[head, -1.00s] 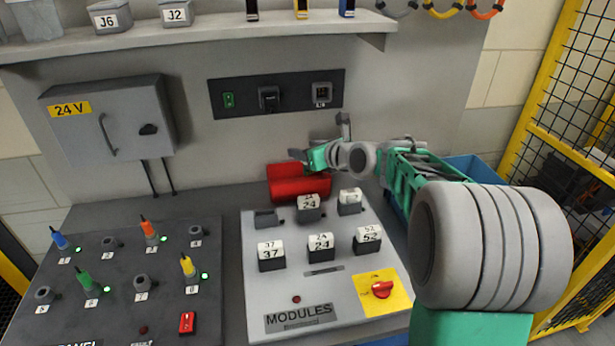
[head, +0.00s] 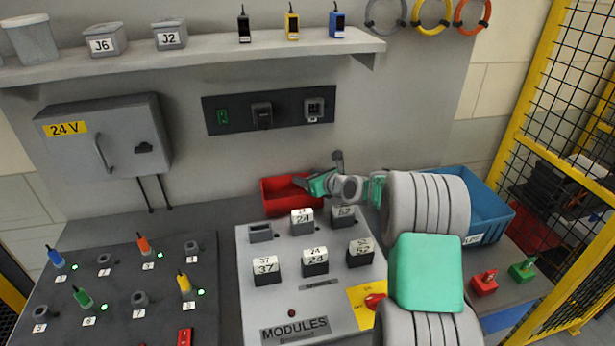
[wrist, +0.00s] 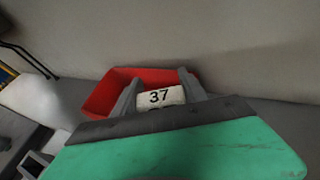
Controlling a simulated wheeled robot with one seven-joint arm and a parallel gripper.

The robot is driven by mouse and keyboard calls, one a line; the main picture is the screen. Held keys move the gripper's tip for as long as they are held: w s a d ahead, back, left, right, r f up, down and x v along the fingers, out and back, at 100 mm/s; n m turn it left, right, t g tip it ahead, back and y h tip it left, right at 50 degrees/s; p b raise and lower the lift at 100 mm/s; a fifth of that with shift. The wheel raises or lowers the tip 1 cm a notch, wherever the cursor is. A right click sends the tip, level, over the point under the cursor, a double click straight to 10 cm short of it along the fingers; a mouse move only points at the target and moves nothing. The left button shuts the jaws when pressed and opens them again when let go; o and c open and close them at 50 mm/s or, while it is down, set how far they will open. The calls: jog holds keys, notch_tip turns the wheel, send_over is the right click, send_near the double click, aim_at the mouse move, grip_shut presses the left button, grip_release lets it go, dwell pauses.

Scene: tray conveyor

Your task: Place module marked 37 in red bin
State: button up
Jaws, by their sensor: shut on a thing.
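My gripper (wrist: 158,92) is shut on a white-topped module marked 37 (wrist: 161,96), held between its two grey fingers in the wrist view. The red bin (wrist: 100,98) lies behind and around the held module in that view; whether the module is inside or above it I cannot tell. In the head view the red bin (head: 280,203) stands behind the modules board against the wall, and my gripper (head: 312,183) is at its right part. Another module marked 37 (head: 265,268) sits at the board's left front.
The modules board (head: 250,297) holds several modules marked 24 and 52, an empty socket (head: 260,232) at its back left and a red knob (head: 375,301). A blue bin (head: 487,215) stands at right. The plug panel (head: 120,283) is at left. A shelf (head: 215,55) is above.

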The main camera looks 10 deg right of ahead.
jog(key=shift+f, duration=0.45)
jog(key=shift+f, duration=0.1)
jog(key=o, duration=1.4)
jog(key=shift+r, duration=0.4)
jog(key=b+v, duration=0.1)
jog(key=v, duration=1.1)
jog(key=shift+r, duration=0.2)
